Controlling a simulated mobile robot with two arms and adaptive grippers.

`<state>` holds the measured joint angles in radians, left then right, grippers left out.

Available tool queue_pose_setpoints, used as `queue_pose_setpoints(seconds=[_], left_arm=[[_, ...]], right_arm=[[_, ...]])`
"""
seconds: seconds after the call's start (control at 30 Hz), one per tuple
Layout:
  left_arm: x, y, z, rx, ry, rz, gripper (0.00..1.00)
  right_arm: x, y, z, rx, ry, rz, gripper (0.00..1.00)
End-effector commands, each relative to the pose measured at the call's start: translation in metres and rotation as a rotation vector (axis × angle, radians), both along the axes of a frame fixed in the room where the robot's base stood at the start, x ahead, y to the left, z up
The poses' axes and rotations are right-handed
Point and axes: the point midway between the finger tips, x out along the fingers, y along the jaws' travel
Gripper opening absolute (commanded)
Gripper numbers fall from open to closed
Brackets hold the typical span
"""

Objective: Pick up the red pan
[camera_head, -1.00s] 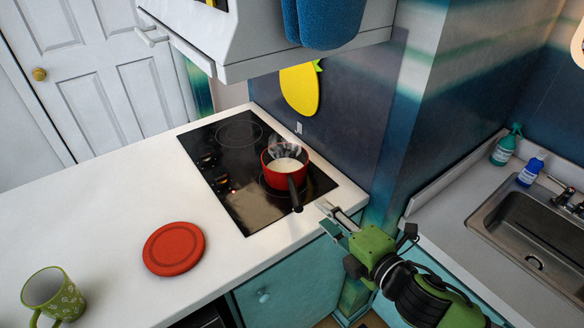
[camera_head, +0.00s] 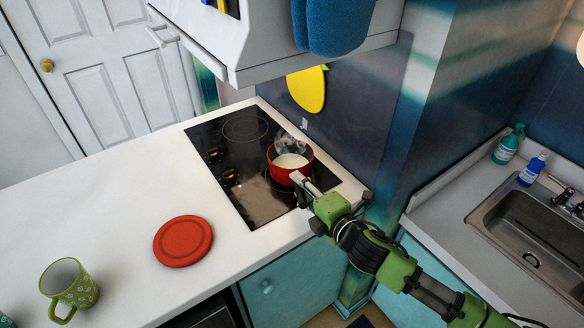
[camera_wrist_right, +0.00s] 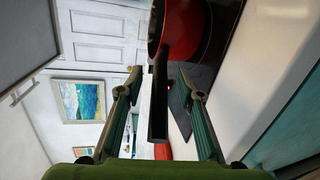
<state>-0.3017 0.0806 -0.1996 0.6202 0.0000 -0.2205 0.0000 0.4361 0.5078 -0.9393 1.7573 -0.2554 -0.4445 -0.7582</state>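The red pan (camera_head: 282,170) stands on the black cooktop (camera_head: 240,207), with white contents and steam above it. In the right wrist view the pan's red side (camera_wrist_right: 183,25) is at the top, and its black handle (camera_wrist_right: 159,105) runs down between the fingers. My right gripper (camera_head: 299,184) is at the handle side of the pan. In the wrist view its two fingers (camera_wrist_right: 158,82) are spread apart on either side of the handle, with gaps showing. In the head view the gripper hides the handle. My left gripper is not in view.
A red round trivet or lid (camera_head: 183,241) lies on the white counter (camera_head: 120,200). A green mug (camera_head: 68,285) stands at the lower left. The range hood (camera_head: 270,45) overhangs the cooktop. A sink (camera_head: 530,235) and two bottles (camera_head: 508,145) are at the right.

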Motion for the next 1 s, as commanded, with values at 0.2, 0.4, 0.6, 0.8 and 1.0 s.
queue_pose_setpoints(seconds=[0.2, 0.4, 0.6, 0.8, 1.0], left_arm=[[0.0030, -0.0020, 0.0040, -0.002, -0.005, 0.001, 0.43], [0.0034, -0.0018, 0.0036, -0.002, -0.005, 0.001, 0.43], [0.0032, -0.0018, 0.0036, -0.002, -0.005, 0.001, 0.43], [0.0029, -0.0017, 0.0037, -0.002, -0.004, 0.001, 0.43], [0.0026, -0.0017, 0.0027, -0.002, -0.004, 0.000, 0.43]], right_arm=[[0.0143, 0.0088, -0.0037, 0.000, 0.000, 0.000, 0.34], [0.0146, 0.0091, -0.0044, 0.000, 0.000, 0.001, 0.34], [0.0144, 0.0089, -0.0044, 0.000, 0.000, 0.001, 0.00], [0.0151, 0.0096, -0.0006, 0.002, -0.007, 0.002, 0.00], [0.0154, 0.0093, 0.0020, 0.002, -0.008, 0.003, 0.00]])
